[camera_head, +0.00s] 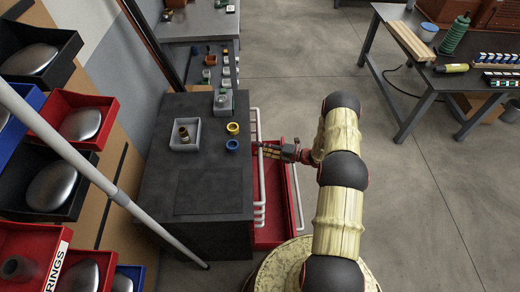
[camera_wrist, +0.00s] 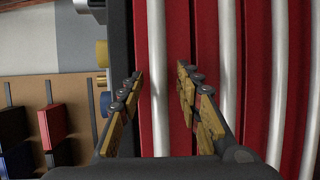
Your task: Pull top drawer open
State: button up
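The dark cabinet (camera_head: 160,220) has red drawer fronts with long white bar handles. In the wrist view, the leftmost white handle (camera_wrist: 157,60) runs along a red front (camera_wrist: 143,30), which I take for the top drawer (camera_wrist: 175,25). My gripper (camera_wrist: 158,88) is open, with one finger on each side of that handle. Gaps show between the handle and both fingers. In the head view, my gripper (camera_head: 265,150) is at the cabinet's right side, over the handles. Its fingertips are small there.
A white tray (camera_head: 193,135) with a cup, plus yellow (camera_head: 233,128) and blue rings (camera_head: 232,145), sits on the cabinet. Another white bar (camera_head: 297,200) and red surface (camera_head: 272,238) stick out low under my arm. Floor (camera_head: 430,210) to the right is clear.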

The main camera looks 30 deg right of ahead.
jog(key=shift+w+a, duration=0.1)
jog(key=shift+a, duration=0.05)
jog(key=shift+c, duration=0.7)
grip_shut()
